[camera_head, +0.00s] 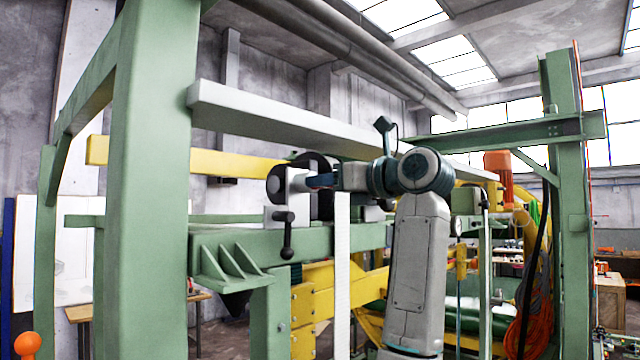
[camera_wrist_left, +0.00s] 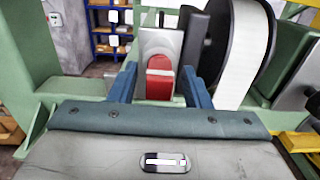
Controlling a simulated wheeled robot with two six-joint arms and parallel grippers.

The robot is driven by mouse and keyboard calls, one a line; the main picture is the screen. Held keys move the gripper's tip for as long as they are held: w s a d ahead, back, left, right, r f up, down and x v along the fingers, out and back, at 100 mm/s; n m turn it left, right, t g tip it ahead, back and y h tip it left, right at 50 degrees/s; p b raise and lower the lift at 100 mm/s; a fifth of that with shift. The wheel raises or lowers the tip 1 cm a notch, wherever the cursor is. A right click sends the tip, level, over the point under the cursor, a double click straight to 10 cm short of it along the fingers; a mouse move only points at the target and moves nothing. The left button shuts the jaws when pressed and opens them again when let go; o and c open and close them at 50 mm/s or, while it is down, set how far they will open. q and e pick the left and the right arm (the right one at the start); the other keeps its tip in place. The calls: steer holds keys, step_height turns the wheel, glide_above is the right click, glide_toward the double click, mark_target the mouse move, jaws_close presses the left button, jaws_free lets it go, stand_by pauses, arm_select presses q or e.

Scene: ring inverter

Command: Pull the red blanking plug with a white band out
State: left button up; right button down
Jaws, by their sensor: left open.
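The red blanking plug (camera_wrist_left: 160,84) shows in the left wrist view, in front of a grey metal block (camera_wrist_left: 161,42). A thin pale band crosses it. My left gripper (camera_wrist_left: 158,73) is open, with one blue finger on each side of the plug. Small gaps seem to show between the fingers and the plug; I cannot tell whether either touches. In the head view my left gripper (camera_head: 322,181) reaches left to the grey block (camera_head: 297,186), and the plug is hidden there. My right gripper is in neither view.
A black lever with a ball end (camera_head: 287,235) hangs below the block. A black-rimmed wheel with a white band (camera_wrist_left: 246,50) stands close right of the fingers. A green post (camera_head: 155,180) and a pale overhead beam (camera_head: 270,118) bound the space.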

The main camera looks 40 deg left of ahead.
arm_select(q)
jaws_close()
steer(key=d, duration=0.6)
steer(key=shift+s, duration=0.25)
stand_by(0.7)
steer(key=d+p, duration=0.1)
steer(key=d, duration=0.7)
steer(key=shift+s, duration=0.35)
